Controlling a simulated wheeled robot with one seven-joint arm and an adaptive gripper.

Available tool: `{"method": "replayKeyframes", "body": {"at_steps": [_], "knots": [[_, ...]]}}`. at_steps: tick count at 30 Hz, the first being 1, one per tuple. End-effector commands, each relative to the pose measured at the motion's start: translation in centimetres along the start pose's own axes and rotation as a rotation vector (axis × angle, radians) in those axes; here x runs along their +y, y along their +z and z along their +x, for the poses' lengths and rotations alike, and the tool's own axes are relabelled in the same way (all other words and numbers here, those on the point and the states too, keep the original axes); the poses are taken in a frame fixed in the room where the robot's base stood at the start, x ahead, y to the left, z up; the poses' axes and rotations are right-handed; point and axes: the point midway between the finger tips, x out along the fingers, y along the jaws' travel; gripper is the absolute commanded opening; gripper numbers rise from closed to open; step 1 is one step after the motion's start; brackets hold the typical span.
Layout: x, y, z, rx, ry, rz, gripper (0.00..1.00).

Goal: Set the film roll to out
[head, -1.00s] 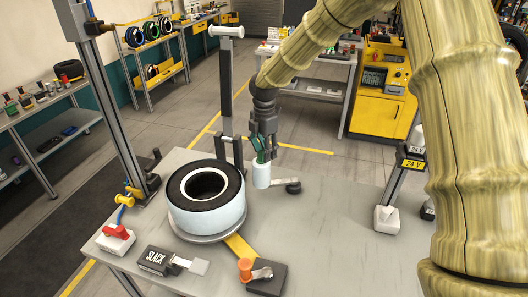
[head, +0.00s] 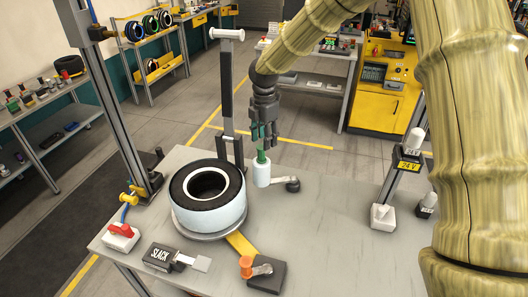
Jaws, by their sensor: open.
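The film roll (head: 261,174) appears to be the small white upright cylinder beside the tyre, with a green stem (head: 261,154) sticking up from its top. My gripper (head: 264,135) points down just above the roll. Its fingers are open around or close over the stem's top; I cannot tell whether they touch it.
A tall post with a white top (head: 227,90) stands close behind the tyre. A SLACK switch box (head: 161,256), a red-handled switch (head: 122,234) and an orange knob (head: 246,264) line the front. A 24 V post (head: 409,163) stands right. The table's right middle is clear.

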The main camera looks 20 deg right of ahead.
Motion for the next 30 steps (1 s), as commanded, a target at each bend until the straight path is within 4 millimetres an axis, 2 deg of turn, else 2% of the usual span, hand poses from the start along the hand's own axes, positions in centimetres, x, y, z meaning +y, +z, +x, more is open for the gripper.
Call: {"method": "replayKeyframes", "body": {"at_steps": [30], "knots": [[0.0, 0.0, -5.2, 0.0, 0.001, 0.0, 0.46]]}}
